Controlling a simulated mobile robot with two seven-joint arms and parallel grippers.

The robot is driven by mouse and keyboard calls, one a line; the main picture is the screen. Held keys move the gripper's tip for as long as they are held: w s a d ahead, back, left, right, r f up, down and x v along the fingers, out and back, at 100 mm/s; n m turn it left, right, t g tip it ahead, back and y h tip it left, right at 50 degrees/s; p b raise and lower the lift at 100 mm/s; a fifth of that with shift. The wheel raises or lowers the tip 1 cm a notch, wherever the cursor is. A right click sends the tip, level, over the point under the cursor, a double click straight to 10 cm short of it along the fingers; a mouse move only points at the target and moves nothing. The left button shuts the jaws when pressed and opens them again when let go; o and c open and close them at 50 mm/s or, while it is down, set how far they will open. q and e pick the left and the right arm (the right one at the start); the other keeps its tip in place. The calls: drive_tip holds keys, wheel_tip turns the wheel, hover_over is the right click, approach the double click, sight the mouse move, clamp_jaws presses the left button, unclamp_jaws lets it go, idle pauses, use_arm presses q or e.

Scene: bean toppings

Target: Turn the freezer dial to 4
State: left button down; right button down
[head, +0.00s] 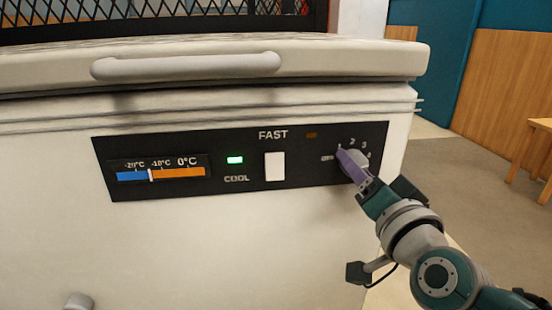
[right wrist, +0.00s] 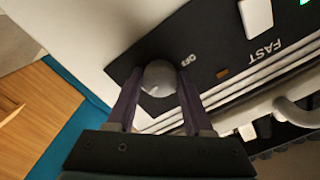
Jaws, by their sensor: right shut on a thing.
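I cannot tell which mark the dial points to. My left gripper is not in view.
The white freezer (head: 230,250) has a closed lid with a long handle (head: 185,65). The panel has a temperature gauge (head: 160,174), a lit green COOL light (head: 235,160) and a white FAST switch (head: 275,166). A wooden table (head: 540,150) stands at the right.

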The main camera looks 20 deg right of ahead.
drive_tip(key=shift+c, duration=1.4)
unclamp_jaws()
drive_tip(key=p+v, duration=0.3)
drive_tip(key=v, duration=0.7)
drive_tip(key=shift+w+a, duration=0.1)
